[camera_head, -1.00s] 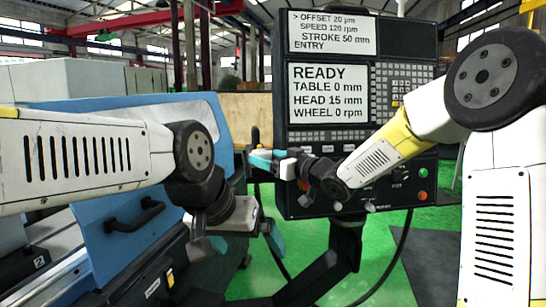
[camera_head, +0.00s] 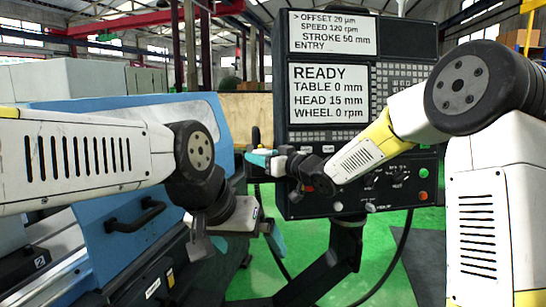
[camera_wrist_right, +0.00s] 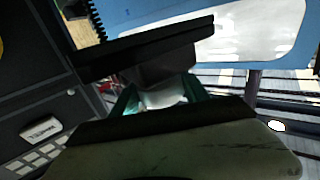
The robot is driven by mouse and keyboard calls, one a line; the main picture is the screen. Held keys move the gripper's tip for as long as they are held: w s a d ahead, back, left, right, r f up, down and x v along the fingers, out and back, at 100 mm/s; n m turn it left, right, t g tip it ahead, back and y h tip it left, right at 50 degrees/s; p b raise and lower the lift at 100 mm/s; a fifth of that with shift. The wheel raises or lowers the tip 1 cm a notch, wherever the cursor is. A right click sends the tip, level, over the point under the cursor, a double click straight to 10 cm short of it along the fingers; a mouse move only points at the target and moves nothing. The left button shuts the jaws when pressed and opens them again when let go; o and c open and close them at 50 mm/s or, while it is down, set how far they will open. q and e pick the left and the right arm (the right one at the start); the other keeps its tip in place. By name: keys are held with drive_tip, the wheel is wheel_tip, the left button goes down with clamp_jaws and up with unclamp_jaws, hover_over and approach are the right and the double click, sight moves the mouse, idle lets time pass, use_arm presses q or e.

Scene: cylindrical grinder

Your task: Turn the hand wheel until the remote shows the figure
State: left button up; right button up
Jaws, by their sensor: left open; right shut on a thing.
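My right gripper (camera_head: 262,158) is in front of the control panel's left edge, pointing left. Its teal fingers (camera_wrist_right: 127,100) show in the right wrist view, shut on a dark block with a flat black slab (camera_wrist_right: 150,52). I cannot tell whether this is the remote. A small dark upright part (camera_head: 255,137) shows beside the fingers in the head view. My left gripper (camera_head: 236,243) is open and empty, low in front of the blue machine cover. I cannot make out the hand wheel or a figure on the remote.
The control panel (camera_head: 432,160) reads READY, table 0 mm, head 15 mm, wheel 0 rpm, with offset 20 µm above. The blue cover (camera_head: 112,258) with its black handle (camera_head: 135,215) is at left. Green floor (camera_head: 385,285) lies under the panel.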

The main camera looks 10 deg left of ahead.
drive_tip(key=shift+m+t+h, duration=0.3)
drive_tip(key=shift+t, duration=0.1)
drive_tip(key=m+t+h, duration=0.3)
drive_tip(key=shift+s+a+h, duration=0.1)
drive_tip(key=shift+a+h, duration=0.05)
drive_tip(key=shift+h, duration=0.15)
drive_tip(key=m+t+h, duration=0.1)
drive_tip(key=m+h, duration=0.1)
drive_tip(key=h, duration=0.1)
drive_tip(key=m+t+h, duration=0.2)
drive_tip(key=m+h, duration=0.1)
drive_tip(key=h, duration=0.1)
drive_tip(key=m+h, duration=0.2)
drive_tip(key=h, duration=0.1)
drive_tip(key=m+h, duration=0.2)
drive_tip(key=h, duration=0.2)
drive_tip(key=shift+m, duration=0.4)
drive_tip(key=m+h, duration=0.1)
drive_tip(key=h, duration=0.1)
drive_tip(key=m+g+h, duration=0.1)
drive_tip(key=h, duration=0.1)
drive_tip(key=m+g+h, duration=0.1)
drive_tip(key=m+h, duration=0.1)
drive_tip(key=shift+d, duration=0.25)
drive_tip(key=shift+m+g+h, duration=0.3)
drive_tip(key=shift+g+h, duration=0.1)
drive_tip(key=shift+h, duration=0.1)
drive_tip(key=o, duration=1.4)
drive_tip(key=shift+c, duration=0.2)
